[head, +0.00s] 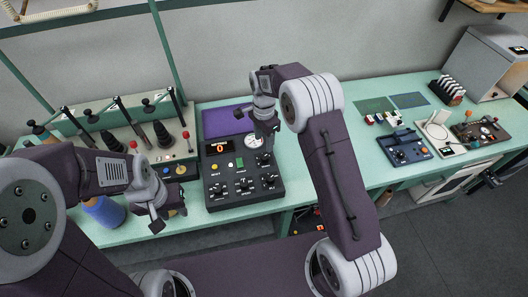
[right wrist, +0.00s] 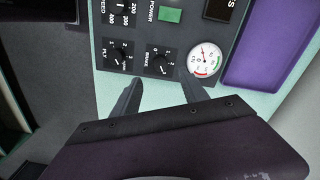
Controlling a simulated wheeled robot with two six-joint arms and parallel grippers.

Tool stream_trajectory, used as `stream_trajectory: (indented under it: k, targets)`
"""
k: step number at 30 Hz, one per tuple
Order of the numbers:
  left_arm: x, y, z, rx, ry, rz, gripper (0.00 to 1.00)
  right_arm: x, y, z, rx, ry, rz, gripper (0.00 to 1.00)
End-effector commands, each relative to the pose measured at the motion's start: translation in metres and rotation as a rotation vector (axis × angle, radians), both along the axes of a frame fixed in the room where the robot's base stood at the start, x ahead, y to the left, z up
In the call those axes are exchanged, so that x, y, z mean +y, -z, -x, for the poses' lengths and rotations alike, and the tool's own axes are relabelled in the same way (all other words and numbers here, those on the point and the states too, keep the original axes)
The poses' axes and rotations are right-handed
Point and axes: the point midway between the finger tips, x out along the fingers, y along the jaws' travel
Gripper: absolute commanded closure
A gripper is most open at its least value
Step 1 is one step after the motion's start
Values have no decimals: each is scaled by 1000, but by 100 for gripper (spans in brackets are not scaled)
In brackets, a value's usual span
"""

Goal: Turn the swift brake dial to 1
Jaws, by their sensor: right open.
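The brake dial (right wrist: 160,61) is a black knob with a white-marked scale on a dark control panel (right wrist: 184,17). It lies between the ply dial (right wrist: 118,55) and a round white gauge (right wrist: 203,60). Its exact setting is too small to read. My right gripper (right wrist: 160,93) is open and empty, its fingertips just short of the brake dial and apart from it. In the head view the right gripper (head: 267,140) hangs over the panel's right edge near the dial (head: 264,160). My left gripper (head: 166,215) is at the table's front edge, left of the panel; its jaw opening is unclear.
A purple pad (head: 226,119) lies behind the panel. A lever console (head: 130,145) and a blue spool (head: 103,211) stand to the left. A blue device (head: 405,150) stands further right. The green table (head: 340,150) is clear between the panel and that device.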

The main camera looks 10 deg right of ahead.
Motion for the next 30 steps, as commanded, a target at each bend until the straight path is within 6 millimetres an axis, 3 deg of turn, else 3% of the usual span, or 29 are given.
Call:
stream_trajectory:
  k: [5, 15, 26, 30]
  targets:
    - [0, -5, 0, 0, 0, 0, 64, 0, 14, 1, 2, 0, 0, 48]
    - [0, -24, 0, 0, 0, 0, 64, -1, 78, 0, -1, 0, 0, 48]
    - [0, -24, 0, 0, 0, 0, 64, -1, 90, 0, -4, 0, -1, 48]
    - [0, -24, 0, 0, 0, 0, 64, -1, 90, 0, -4, 0, -1, 85]
